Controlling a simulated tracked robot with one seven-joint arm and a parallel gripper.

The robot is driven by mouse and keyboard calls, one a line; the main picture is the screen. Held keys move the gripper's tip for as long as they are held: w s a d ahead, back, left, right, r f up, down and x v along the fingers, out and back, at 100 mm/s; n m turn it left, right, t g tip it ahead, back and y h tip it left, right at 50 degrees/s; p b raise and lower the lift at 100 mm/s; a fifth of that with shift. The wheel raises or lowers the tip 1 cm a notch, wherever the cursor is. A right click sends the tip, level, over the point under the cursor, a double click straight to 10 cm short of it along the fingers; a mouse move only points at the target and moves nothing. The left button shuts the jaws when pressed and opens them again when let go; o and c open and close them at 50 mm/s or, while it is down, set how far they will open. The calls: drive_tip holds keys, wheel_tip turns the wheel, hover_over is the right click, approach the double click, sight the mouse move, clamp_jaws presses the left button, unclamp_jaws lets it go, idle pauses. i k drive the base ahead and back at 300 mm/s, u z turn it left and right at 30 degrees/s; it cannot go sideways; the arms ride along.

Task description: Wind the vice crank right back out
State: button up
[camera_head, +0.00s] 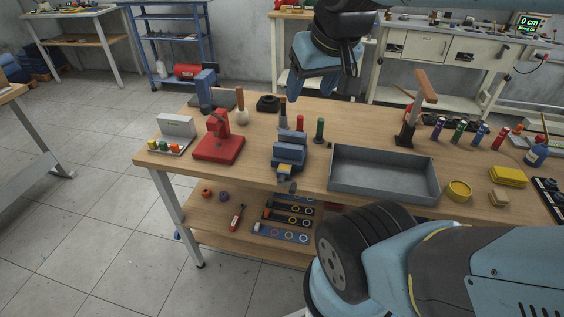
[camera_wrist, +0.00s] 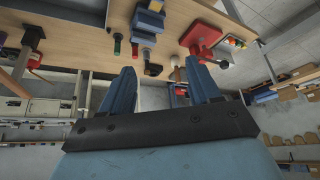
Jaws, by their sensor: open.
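The blue vice (camera_head: 289,152) stands on the wooden workbench, left of the grey tray. Its crank (camera_head: 286,183) is at the front end, near the bench's front edge, small and dark; how far it is wound cannot be told. My gripper (camera_head: 322,97) is in the air above the back of the bench, behind the vice, with its blue fingers apart and nothing between them. In the wrist view the open gripper (camera_wrist: 160,68) is empty, and the vice (camera_wrist: 147,22) lies beyond the fingertips at the top; its crank is not clear there.
A red press (camera_head: 219,140) stands left of the vice. A green-topped post (camera_head: 319,130) and other upright handles stand close behind it. The grey tray (camera_head: 384,193) is to the right, with a wooden-handled lever tool (camera_head: 411,122) behind it.

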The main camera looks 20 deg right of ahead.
sight(281, 182)
drive_tip(key=u, duration=0.85)
drive_tip(key=k, duration=1.75)
drive_tip(key=z, duration=0.65)
drive_tip(key=i, duration=1)
drive_tip(key=u, duration=0.05)
